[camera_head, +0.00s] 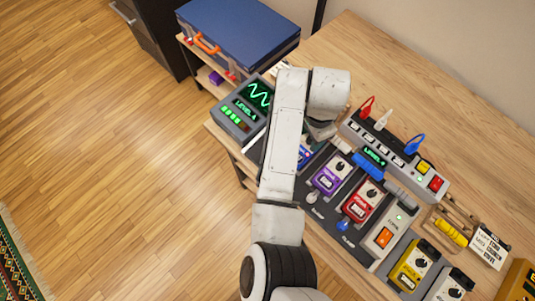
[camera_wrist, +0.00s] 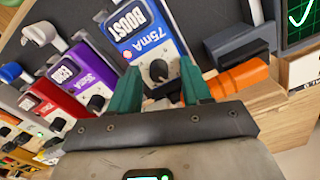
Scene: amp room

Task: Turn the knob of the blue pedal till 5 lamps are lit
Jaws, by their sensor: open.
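The blue pedal (camera_wrist: 140,38), lettered "BOOST" and "75mA", stands ahead of my gripper in the wrist view. Its dark round knob (camera_wrist: 157,70) lies between my gripper's two teal fingers (camera_wrist: 159,80). The fingers are open, one on each side of the knob; I cannot tell whether they touch it. In the head view my arm covers most of the blue pedal, and only a sliver (camera_head: 305,155) shows.
A purple pedal (camera_head: 331,174) and a red pedal (camera_head: 363,202) stand beside it on the dark board. An orange cylinder (camera_wrist: 238,77) lies close to the right finger. A power strip (camera_head: 393,152) with coloured plugs is behind. A blue case (camera_head: 238,35) stands at the back left.

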